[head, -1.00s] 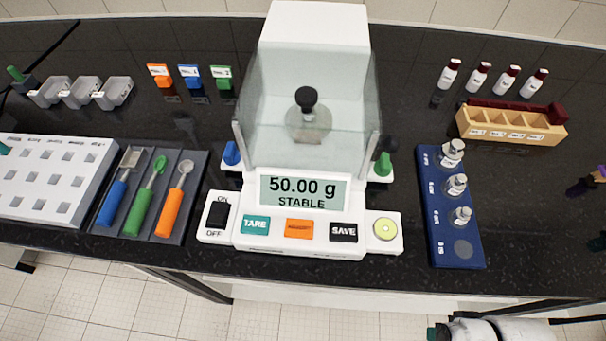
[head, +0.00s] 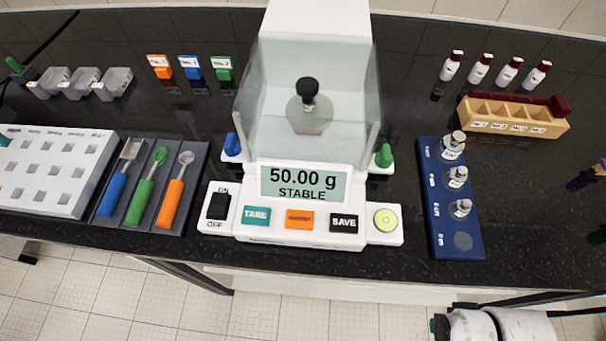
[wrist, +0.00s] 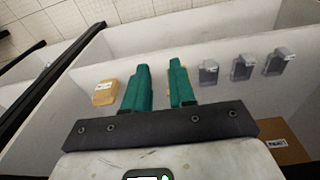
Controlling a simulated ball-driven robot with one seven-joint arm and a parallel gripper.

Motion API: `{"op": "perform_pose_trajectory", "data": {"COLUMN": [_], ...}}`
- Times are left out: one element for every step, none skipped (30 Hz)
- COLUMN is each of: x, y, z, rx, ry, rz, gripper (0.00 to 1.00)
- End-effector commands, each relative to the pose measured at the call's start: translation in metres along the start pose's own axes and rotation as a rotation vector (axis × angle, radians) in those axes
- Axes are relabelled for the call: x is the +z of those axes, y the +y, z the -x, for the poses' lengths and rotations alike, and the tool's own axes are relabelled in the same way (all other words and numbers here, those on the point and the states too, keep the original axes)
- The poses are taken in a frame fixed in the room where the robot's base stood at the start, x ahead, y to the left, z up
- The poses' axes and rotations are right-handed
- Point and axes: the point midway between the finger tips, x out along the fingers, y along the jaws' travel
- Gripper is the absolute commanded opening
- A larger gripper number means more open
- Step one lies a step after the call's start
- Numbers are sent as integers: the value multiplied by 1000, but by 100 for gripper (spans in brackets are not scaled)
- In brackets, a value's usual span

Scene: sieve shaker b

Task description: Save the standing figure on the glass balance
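The glass balance (head: 302,232) stands at the middle of the bench. Its display (head: 303,184) reads "50.00 g" and "STABLE". A weight with a black knob (head: 308,91) stands inside the glass chamber. On the front panel are a teal TARE button (head: 256,215), an orange button (head: 299,219) and a black SAVE button (head: 344,223). My gripper (wrist: 161,66) shows in the wrist view with its two green fingers apart and nothing visible between them. It is away from the balance, which the wrist view does not show.
A blue block with several metal weights (head: 451,240) stands right of the balance. A wooden rack (head: 512,130) and small bottles are behind it. A scoop tray (head: 193,210) and white rack (head: 60,200) are at left. The wrist view shows pale walls and clear containers (wrist: 243,67).

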Motion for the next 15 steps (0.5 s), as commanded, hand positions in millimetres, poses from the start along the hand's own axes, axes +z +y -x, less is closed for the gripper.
{"op": "perform_pose_trajectory", "data": {"x": [0,0,0,0,0,0,0,0,0,0,0,0,0,0,0], "y": [0,0,0,0,0,0,0,0,0,0,0,0,0,0,0], "z": [0,0,0,0,0,0,0,0,0,0,0,0,0,0,0], "rx": [0,0,0,0,0,0,0,0,0,0,0,0,0,0,0], "ry": [0,0,0,0,0,0,0,0,0,0,0,0,0,0,0], "rz": [0,0,0,0,0,0,0,0,0,0,0,0,0,0,0], "gripper": [20,17,13,10,7,3,0,0,0,0,0,0,0,0,0]}}
